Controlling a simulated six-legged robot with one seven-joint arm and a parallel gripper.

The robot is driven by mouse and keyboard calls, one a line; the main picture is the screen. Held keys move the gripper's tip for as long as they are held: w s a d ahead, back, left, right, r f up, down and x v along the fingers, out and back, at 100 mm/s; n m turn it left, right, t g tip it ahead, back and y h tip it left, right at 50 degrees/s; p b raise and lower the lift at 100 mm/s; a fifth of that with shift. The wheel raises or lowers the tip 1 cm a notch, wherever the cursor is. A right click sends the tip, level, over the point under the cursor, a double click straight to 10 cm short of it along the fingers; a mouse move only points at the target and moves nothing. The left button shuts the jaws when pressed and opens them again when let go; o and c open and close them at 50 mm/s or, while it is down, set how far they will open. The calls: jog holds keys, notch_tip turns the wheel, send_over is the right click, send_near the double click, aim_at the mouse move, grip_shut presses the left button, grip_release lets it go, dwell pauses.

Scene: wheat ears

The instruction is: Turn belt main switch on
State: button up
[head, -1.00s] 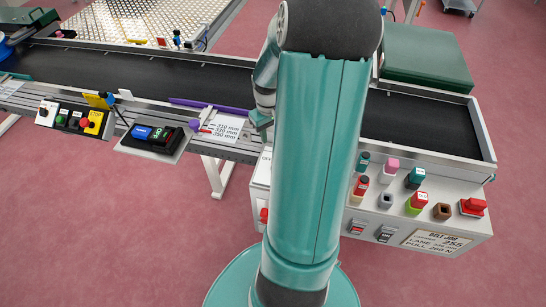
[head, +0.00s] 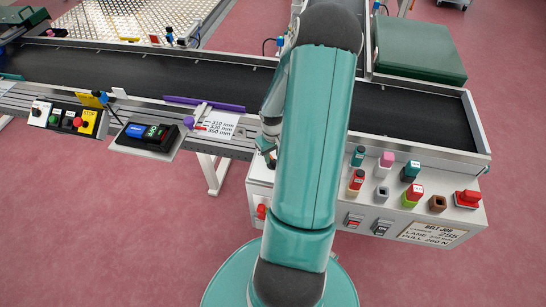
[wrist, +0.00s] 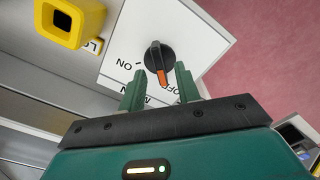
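The main switch is a black rotary knob (wrist: 158,56) with an orange pointer, on a white plate (wrist: 118,42) marked ON and OFF in the wrist view. The lettering appears upside down. The orange pointer faces down in the picture, near the OFF lettering and away from ON. My gripper (wrist: 160,88) is open and empty. Its two green fingertips are just below the knob in the picture, one to each side, and the knob is not gripped. In the head view my gripper (head: 268,153) is partly behind my arm, above the panel's left end; the knob is hidden there.
A yellow square socket (wrist: 68,22) stands close by at upper left in the wrist view. In the head view the white control panel (head: 335,210) carries several coloured blocks and a red button (head: 467,198). The black conveyor belt (head: 420,115) runs behind it.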

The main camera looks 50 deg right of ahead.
jog(key=shift+f, duration=0.8)
grip_shut()
